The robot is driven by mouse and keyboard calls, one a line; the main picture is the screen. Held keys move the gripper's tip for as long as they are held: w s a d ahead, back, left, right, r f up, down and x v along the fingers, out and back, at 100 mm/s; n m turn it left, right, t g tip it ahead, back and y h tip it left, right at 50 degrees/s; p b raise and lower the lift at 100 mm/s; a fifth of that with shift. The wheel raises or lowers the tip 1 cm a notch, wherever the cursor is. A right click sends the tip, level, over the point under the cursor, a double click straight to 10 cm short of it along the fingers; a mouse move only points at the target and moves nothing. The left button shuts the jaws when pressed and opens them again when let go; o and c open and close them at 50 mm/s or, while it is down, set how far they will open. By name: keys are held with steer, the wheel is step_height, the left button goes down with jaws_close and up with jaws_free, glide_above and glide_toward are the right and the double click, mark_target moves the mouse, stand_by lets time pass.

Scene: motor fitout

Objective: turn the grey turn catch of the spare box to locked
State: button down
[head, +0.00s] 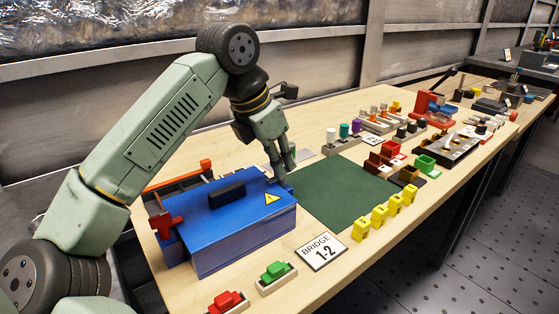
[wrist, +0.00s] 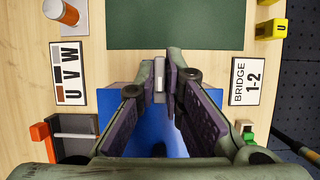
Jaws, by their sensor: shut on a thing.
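The spare box (head: 240,240) is a blue closed box with a black handle (head: 227,194) and a yellow warning triangle on its lid. A red catch (head: 167,226) sits at its left end. My gripper (head: 283,178) points down at the box's right end. In the wrist view the box's blue lid (wrist: 155,130) lies below the fingers. My gripper (wrist: 163,72) is shut on the grey turn catch (wrist: 159,76), a narrow light grey piece between the fingertips. The fingers hide the catch in the head view. I cannot tell whether it stands at locked.
A green mat (head: 345,193) lies right of the box. A sign reading BRIDGE 1-2 (head: 321,252), yellow pieces (head: 379,217), and green (head: 275,271) and red (head: 227,301) blocks stand along the front. A grey tray with an orange bar (head: 178,176) is behind the box.

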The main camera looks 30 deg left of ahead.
steer(key=c, duration=1.7)
jaws_free()
steer(key=shift+r, duration=0.1)
steer(key=v, duration=1.2)
